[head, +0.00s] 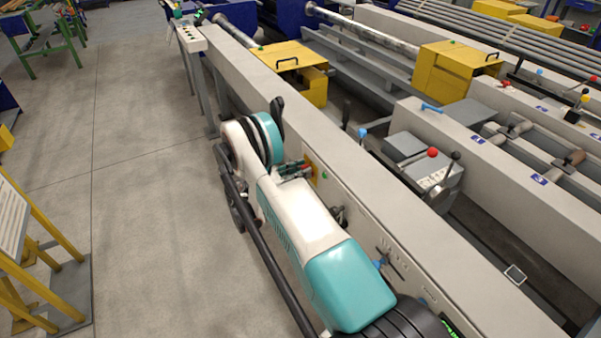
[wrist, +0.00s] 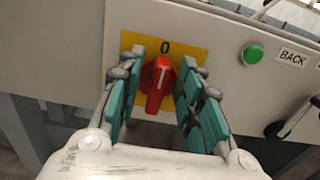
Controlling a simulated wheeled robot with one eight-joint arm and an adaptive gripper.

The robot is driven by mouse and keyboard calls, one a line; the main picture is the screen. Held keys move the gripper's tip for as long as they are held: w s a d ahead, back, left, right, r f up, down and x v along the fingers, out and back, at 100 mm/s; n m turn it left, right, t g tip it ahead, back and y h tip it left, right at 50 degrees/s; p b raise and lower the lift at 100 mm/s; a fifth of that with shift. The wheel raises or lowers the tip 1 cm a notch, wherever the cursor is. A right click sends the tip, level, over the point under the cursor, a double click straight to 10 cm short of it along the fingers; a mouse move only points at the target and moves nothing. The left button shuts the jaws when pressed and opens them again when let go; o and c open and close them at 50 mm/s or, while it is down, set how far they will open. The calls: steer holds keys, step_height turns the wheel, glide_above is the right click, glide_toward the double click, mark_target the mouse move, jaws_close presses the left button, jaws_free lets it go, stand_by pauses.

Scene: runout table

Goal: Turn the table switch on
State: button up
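The table switch is a red rotary knob (wrist: 158,86) on a yellow plate (wrist: 196,52) in the wrist view. A black "0" is printed above it, and the knob's handle stands near upright, its white mark up toward the "0". My gripper (wrist: 157,98) is open, with its teal-padded fingers on either side of the knob. A gap shows on the left; the right finger is nearer, and contact is unclear. In the head view my gripper (head: 296,170) is at the side of the grey table beam, by the yellow plate (head: 314,163); the knob is mostly hidden there.
A green button (wrist: 253,54) labelled BACK (wrist: 292,56) sits right of the switch. A black lever (wrist: 298,118) sticks out further right. The long grey beam (head: 440,290) runs alongside my arm. Open floor (head: 140,190) lies to the left.

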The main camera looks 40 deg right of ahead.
jaws_close()
steer(key=shift+m, duration=0.4)
steer(key=shift+s+a+f+m, duration=0.1)
steer(key=shift+s+f+m, duration=0.2)
steer(key=shift+m, duration=2.55)
steer(key=shift+s+a+f+m, duration=0.1)
steer(key=shift+s+f+m, duration=0.2)
steer(key=shift+m, duration=2.6)
steer(key=shift+s+f+m, duration=0.25)
steer(key=shift+f+m, duration=0.1)
steer(key=shift+m, duration=2.5)
